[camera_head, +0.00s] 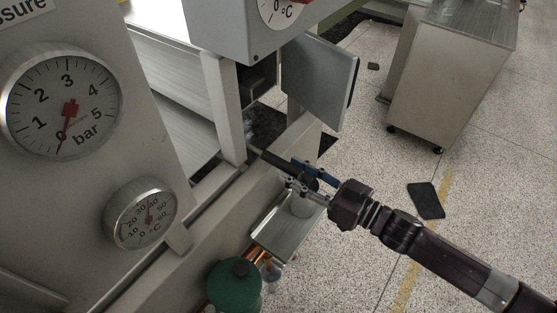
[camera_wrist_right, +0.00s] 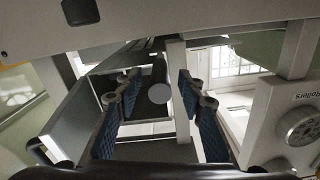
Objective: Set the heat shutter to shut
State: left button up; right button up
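A dark bar (camera_head: 276,160) juts out from the machine's side, probably the heat shutter's handle. In the right wrist view its round grey end (camera_wrist_right: 158,93) faces me between the fingers. My right gripper (camera_head: 304,174) is at this bar, one finger on each side. In the right wrist view the gripper (camera_wrist_right: 157,88) is open, with gaps between its blue pads and the round end. The shutter plate itself I cannot make out clearly. My left gripper is not in view.
A grey flat panel (camera_head: 320,80) sticks out from the machine above the gripper. A metal tray (camera_head: 285,230) and a green cylinder (camera_head: 234,285) are below. Gauges (camera_head: 62,102) are on the left. A metal cabinet (camera_head: 450,80) stands back right; floor between is mostly free.

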aim_at(281, 165)
jog(key=shift+x, duration=2)
grip_shut()
